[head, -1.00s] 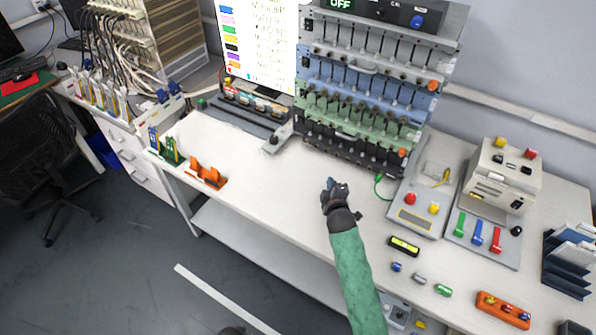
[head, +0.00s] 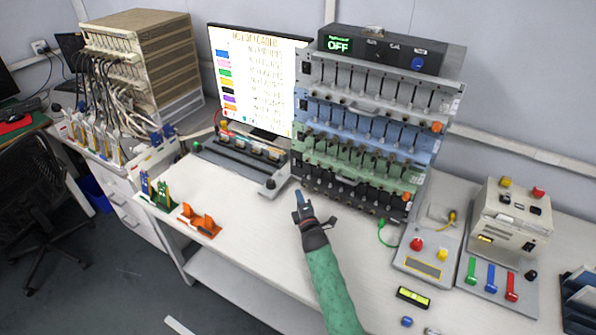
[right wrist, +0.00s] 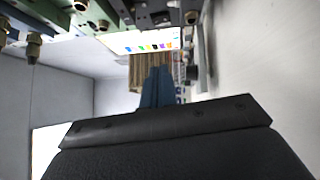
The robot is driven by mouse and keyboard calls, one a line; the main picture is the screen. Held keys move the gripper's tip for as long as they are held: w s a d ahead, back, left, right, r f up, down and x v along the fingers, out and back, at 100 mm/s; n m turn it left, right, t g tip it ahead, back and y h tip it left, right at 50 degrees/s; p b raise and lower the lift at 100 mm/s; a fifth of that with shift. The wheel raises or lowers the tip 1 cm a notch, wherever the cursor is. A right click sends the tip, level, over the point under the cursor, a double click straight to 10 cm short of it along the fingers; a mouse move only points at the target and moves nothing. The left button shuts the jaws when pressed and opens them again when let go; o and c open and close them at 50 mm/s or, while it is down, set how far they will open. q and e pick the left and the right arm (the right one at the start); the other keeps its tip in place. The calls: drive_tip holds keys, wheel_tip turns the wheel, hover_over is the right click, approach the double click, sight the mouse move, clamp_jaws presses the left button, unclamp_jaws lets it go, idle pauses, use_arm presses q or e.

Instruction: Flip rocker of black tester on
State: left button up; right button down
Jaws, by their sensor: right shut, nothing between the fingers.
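A rack of stacked testers stands at the back of the bench, with grey, blue and green tiers. The lowest tier is a black tester (head: 345,193) with a row of dark clips along its front. Its rocker is too small to make out. A black box (head: 385,47) on top of the rack has a green display reading OFF and a blue knob. My right gripper (head: 300,197) is shut and empty, in front of the black tier's left end and apart from it. Its blue fingers (right wrist: 157,88) also show in the right wrist view. My left gripper is not in view.
A long dark fixture with a grey block (head: 272,185) lies left of the rack. Orange (head: 198,220) and green holders sit front left. The bench between is clear.

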drive_tip(key=b, duration=0.4)
approach(296, 162)
drive_tip(key=w+a, duration=0.2)
drive_tip(key=a, duration=0.2)
drive_tip(key=w+d, duration=0.2)
drive_tip(key=w, duration=0.1)
drive_tip(key=shift+w+d+r, duration=0.1)
drive_tip(key=shift+w+r, duration=0.05)
drive_tip(key=shift+w, duration=0.2)
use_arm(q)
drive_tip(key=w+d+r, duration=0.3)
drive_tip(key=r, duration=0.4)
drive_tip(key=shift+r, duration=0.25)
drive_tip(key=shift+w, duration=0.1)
